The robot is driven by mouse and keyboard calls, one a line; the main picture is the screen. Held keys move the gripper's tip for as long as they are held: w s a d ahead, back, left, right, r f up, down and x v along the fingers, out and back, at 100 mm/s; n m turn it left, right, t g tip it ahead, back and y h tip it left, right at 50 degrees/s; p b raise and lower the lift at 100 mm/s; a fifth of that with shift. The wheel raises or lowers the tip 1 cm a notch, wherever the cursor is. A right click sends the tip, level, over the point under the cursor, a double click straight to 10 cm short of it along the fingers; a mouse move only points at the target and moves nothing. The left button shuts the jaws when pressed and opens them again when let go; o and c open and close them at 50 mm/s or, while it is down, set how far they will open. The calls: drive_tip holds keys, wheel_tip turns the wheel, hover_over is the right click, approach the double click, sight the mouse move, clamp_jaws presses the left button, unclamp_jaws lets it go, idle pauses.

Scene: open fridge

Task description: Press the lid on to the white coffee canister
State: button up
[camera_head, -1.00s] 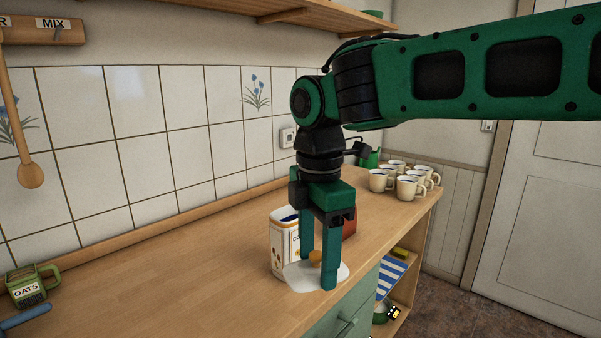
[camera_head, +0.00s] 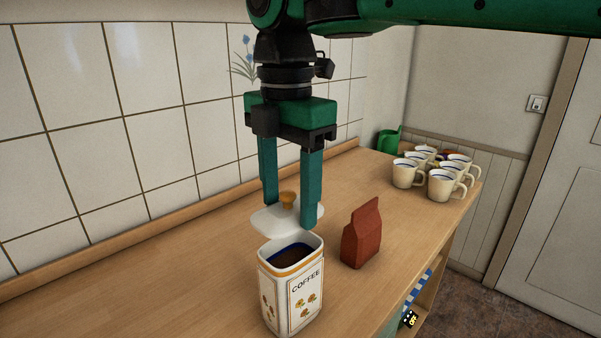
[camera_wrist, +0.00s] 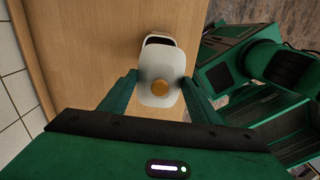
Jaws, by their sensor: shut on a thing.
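The white coffee canister (camera_head: 291,293) stands upright on the counter, labelled COFFEE, with its top open and dark contents inside. The white lid (camera_head: 262,219), with a round orange-brown knob (camera_head: 287,198), is in my gripper (camera_head: 290,214). My two green fingers are shut on the lid's opposite edges. The lid is roughly level, above and behind the canister in the head view, and apart from it. In the wrist view the lid (camera_wrist: 160,65) lies between the fingers and hides most of the canister (camera_wrist: 160,37); a dark strip of its opening shows.
A dark red bag (camera_head: 361,237) stands on the counter just right of the canister. The wooden counter (camera_head: 170,270) is clear on the left, up to the tiled wall.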

drive_tip(key=shift+w, duration=0.35)
drive_tip(key=shift+w+f, duration=0.15)
drive_tip(key=shift+f, duration=0.2)
drive_tip(key=shift+w+d+f, duration=0.1)
drive_tip(key=shift+w+f, duration=0.05)
drive_tip(key=shift+f, duration=2.2)
drive_tip(key=shift+f, duration=0.55)
drive_tip(key=o, duration=1.2)
drive_tip(key=shift+r, duration=0.1)
